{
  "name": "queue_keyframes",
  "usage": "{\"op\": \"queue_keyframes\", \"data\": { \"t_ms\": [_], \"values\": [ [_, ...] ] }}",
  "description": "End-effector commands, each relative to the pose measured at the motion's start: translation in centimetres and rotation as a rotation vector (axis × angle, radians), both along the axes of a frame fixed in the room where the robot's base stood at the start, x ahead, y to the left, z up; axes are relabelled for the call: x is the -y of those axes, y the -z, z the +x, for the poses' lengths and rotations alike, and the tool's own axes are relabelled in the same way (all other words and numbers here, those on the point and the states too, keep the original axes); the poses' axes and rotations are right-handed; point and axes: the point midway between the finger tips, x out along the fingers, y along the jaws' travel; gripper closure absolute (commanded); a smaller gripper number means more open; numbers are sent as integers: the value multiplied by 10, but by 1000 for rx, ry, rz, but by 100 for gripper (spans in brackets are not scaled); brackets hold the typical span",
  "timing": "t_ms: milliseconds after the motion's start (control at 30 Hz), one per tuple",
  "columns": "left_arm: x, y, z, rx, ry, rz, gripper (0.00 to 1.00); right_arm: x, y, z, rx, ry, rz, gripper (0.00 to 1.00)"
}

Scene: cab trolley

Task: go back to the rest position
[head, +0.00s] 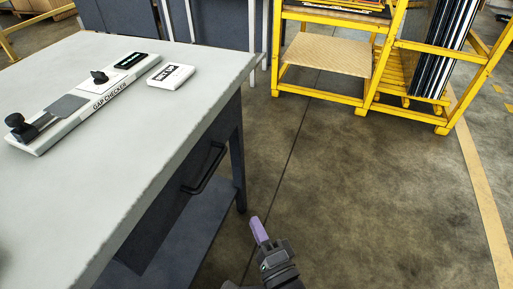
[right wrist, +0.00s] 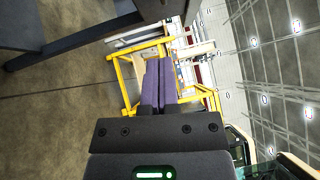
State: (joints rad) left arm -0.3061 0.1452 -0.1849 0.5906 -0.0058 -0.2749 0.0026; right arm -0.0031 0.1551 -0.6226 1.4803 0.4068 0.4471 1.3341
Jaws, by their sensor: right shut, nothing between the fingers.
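My right gripper (head: 258,229) is at the bottom middle of the head view, out over the floor to the right of the table's drawer side. Its purple fingers are shut together with nothing between them. In the right wrist view the two purple fingers (right wrist: 160,82) lie side by side, pointing away toward the yellow rack. My right gripper is apart from the table and touches nothing that I can see. My left gripper is not in the head view.
The grey-white table (head: 180,105) holds a gap checker (head: 75,110) and a small white labelled block (head: 171,76). A dark drawer handle (head: 205,170) sticks out from its side. A yellow rack (head: 375,102) stands at the back right. The concrete floor (head: 350,200) between is clear.

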Motion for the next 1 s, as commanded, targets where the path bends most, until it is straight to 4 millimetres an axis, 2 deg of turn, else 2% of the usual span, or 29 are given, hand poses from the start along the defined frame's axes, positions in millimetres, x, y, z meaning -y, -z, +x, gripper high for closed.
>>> {"op": "queue_keyframes", "data": {
  "t_ms": [67, 167, 200, 300, 500, 700, 800, 833, 1000],
  "values": [
    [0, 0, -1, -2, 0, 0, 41, -1, 7, -6, -41, -17, -135, 100],
    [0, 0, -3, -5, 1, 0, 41, 6, 23, -23, -127, -88, -498, 100],
    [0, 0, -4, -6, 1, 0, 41, 14, 31, -33, -164, -131, -649, 100],
    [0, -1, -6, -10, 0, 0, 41, 38, 44, -58, -242, -240, -951, 100],
    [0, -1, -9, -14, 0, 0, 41, 87, 52, -108, -379, -471, -1351, 100],
    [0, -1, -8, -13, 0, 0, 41, 134, 45, -160, -516, -724, -1605, 100],
    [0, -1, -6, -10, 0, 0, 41, 155, 36, -189, -589, -864, -1692, 100],
    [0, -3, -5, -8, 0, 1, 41, 158, 37, -193, -601, -892, -1704, 100],
    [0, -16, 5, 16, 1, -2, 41, 158, 76, -192, -614, -918, -1702, 100]
  ]
}}
